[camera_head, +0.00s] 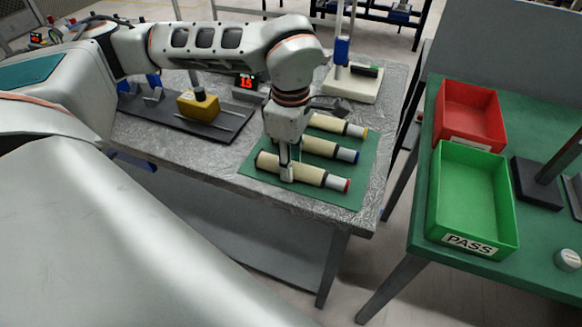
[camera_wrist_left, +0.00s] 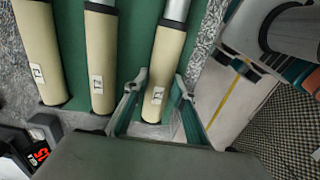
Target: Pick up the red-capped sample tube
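The red-capped sample tube (camera_head: 318,178) lies on a green mat (camera_head: 262,190) near the table's front right corner. It has a cream body, a silver section and a red end. My left gripper (camera_head: 286,174) points down over its body, toward the end away from the cap. In the left wrist view the tube (camera_wrist_left: 164,55) lies between the two fingers of my left gripper (camera_wrist_left: 158,92), with one finger on each side and small gaps showing. The gripper is open. The red cap is out of that view. My right gripper is not in view.
A blue-capped tube (camera_head: 325,148) and a yellow-capped tube (camera_head: 335,125) lie parallel behind it. A black fixture with a yellow block (camera_head: 198,106) stands left, and a white stand (camera_head: 352,86) behind. A green PASS bin (camera_head: 472,196) and red bin (camera_head: 470,112) are on another table.

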